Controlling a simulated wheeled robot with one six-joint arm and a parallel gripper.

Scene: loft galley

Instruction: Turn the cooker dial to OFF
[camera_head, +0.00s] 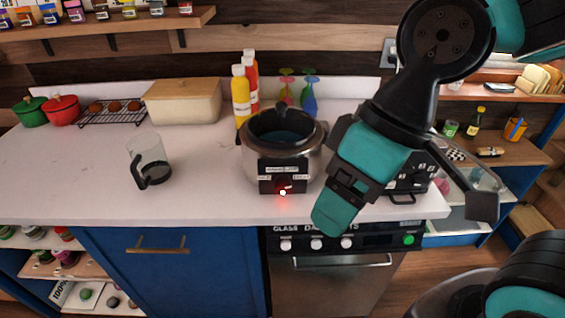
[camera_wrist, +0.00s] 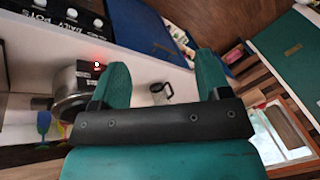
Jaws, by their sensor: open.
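The cooker (camera_head: 253,160) is a round silver pot with a dark open top, standing on the white counter. Its black front panel (camera_head: 268,183) carries small labels, a dial (camera_head: 284,184) and a lit red light. I cannot read the dial's setting. The cooker also shows at the left of the wrist view (camera_wrist: 68,84), its red light glowing. My gripper (camera_wrist: 163,82) is open and empty, its two teal fingers apart. In the head view my gripper (camera_head: 340,210) is in front and right of the cooker, with a gap to the dial.
A glass jug (camera_head: 151,160) with a black handle stands left of the cooker. Yellow and red bottles (camera_head: 242,92) stand behind it, beside a beige bread box (camera_head: 182,101). An oven (camera_head: 330,280) with white knobs is below.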

